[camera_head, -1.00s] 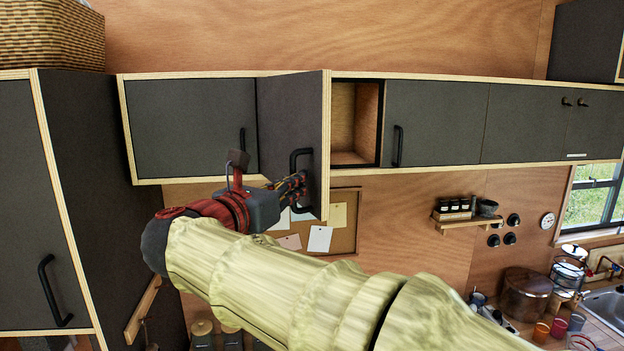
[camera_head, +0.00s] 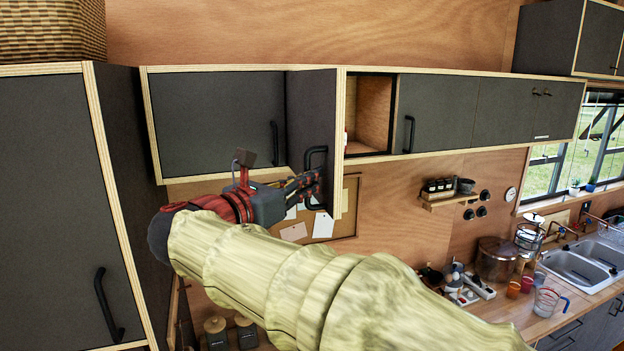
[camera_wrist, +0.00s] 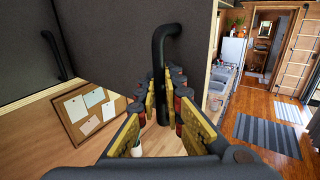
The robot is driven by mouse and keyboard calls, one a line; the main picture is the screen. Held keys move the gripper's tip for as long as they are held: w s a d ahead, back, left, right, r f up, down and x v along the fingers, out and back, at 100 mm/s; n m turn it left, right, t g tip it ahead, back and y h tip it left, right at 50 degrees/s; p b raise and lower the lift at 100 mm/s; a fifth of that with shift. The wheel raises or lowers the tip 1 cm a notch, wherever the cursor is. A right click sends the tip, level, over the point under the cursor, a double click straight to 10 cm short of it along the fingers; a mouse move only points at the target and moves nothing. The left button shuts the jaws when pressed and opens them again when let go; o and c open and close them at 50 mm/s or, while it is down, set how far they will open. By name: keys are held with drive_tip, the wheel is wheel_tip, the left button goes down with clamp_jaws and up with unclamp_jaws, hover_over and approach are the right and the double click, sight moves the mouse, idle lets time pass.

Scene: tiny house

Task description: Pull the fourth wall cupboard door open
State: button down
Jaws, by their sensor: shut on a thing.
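The dark grey wall cupboard door (camera_head: 311,122) stands swung open, roughly square to the cupboard row, with its pale wood edge facing out. The cupboard's wooden inside (camera_head: 369,112) shows to its right. The door's black bar handle (camera_head: 316,157) is near its lower edge. My gripper (camera_head: 312,183) is shut on the lower part of this handle. In the wrist view the black handle (camera_wrist: 160,45) runs down between my two padded fingers (camera_wrist: 162,100). The exact finger contact is partly hidden.
Closed grey doors (camera_head: 435,112) lie right of the opening, and another closed door (camera_head: 215,120) lies left. A tall cupboard (camera_head: 50,200) stands at far left. A pinboard (camera_head: 348,205) hangs below. A small spice shelf (camera_head: 445,200) and a cluttered counter with a sink (camera_head: 580,265) are at right.

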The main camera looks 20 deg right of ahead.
drive_tip(key=shift+f, duration=0.1)
drive_tip(key=c, duration=2)
unclamp_jaws()
drive_tip(key=shift+s, duration=0.1)
drive_tip(key=v, duration=1.2)
